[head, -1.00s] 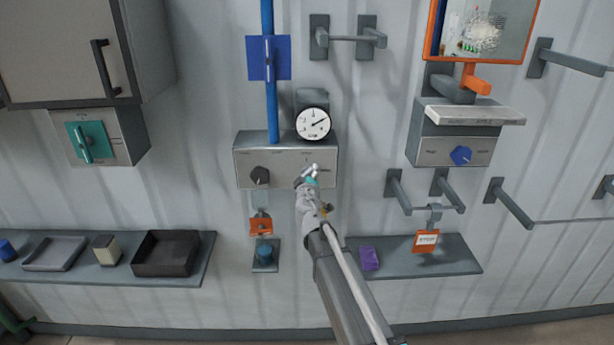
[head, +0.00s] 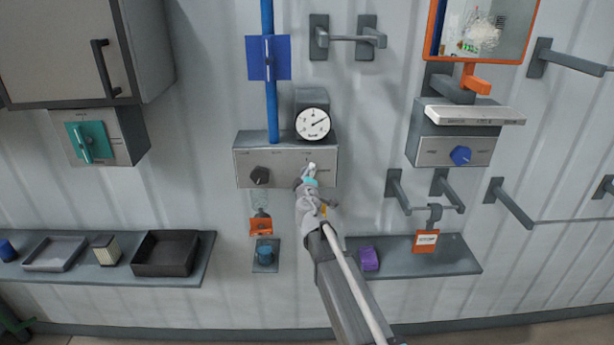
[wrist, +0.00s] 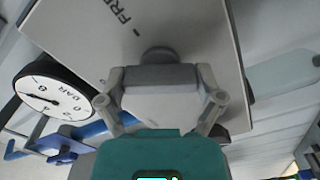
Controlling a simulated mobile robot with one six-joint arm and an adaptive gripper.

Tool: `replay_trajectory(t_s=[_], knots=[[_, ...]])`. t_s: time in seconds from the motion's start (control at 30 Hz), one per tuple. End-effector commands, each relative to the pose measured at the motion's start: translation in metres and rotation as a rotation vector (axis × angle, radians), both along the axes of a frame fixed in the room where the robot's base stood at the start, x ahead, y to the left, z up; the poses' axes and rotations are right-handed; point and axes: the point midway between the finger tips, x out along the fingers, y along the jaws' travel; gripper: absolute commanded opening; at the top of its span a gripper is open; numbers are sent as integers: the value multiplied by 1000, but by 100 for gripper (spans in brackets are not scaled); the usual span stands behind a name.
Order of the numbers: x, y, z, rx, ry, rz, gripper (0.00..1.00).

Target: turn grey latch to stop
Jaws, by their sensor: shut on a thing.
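The grey latch (wrist: 160,100) shows in the wrist view as a grey block in front of a dark round pivot on a pale panel (wrist: 95,30). The panel carries a printed label that starts "FRE". My gripper (wrist: 160,105) is shut on the latch, with a finger on each side. In the head view my gripper (head: 310,170) is at the right part of the front of the grey control box (head: 285,165). There the gripper mostly hides the latch. The other label on the panel is too small to read.
A pressure gauge (head: 313,123) sits on top of the box, beside a blue vertical pipe (head: 268,90). A black knob (head: 260,176) is on the box's left. An orange tag (head: 261,226) hangs below. A shelf (head: 460,262) is at lower right.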

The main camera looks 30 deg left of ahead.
Motion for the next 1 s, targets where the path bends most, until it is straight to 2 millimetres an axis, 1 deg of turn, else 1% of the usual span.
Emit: replay_trajectory(t_s=[0.3,0.5,0.7,1.0], knots=[[0,0,0,-228,-127,0,38],[0,0,0,-349,-194,1,38],[0,0,0,-422,-235,1,38],[0,0,0,-450,-250,1,38]])
